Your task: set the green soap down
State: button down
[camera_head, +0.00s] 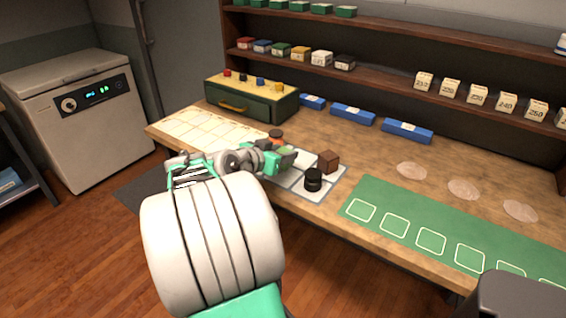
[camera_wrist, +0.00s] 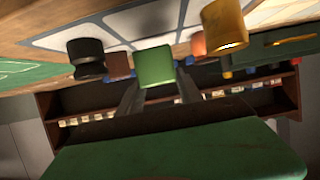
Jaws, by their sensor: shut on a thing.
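My gripper (camera_head: 284,158) is shut on the green soap (camera_wrist: 155,66), which sits between the fingertips in the wrist view. In the head view my wrist and fingers mostly hide the soap. The gripper is over the left part of a light mat (camera_head: 327,183) marked in pale squares. The mat also shows in the wrist view (camera_wrist: 130,20). I cannot tell whether the soap touches the mat.
On the mat stand a black jar (camera_head: 313,180) and a brown cube (camera_head: 328,161). A yellow-orange piece (camera_wrist: 225,25) is close by the soap. A green mat (camera_head: 412,221) with outlined squares lies right; a green drawer box (camera_head: 262,112) stands behind.

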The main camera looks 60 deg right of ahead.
jog(key=shift+d+f, duration=0.15)
jog(key=shift+f, duration=1.75)
jog(key=c, duration=0.8)
grip_release()
jog(key=shift+r, duration=0.15)
jog(key=shift+r, duration=0.2)
jog(key=v, duration=1.2)
jog(key=w+a+f+n+t+y, duration=0.5)
jog(key=w+a+f+n, duration=0.3)
jog(key=a, duration=0.4)
jog(key=a+f+n+y, duration=0.1)
jog(key=a+n+y, duration=0.2)
jog(key=a, duration=0.5)
jog(key=s+a+f+n+y, duration=0.1)
jog(key=a+f+n+y, duration=0.1)
jog(key=a+n, duration=0.3)
jog(key=s+a+f+n+y, duration=0.1)
jog(key=a+f+n+y, duration=0.1)
jog(key=a, duration=1.1)
jog(key=shift+n+g+y, duration=0.4)
jog(key=shift+n+y, duration=0.4)
jog(key=shift+n, duration=0.2)
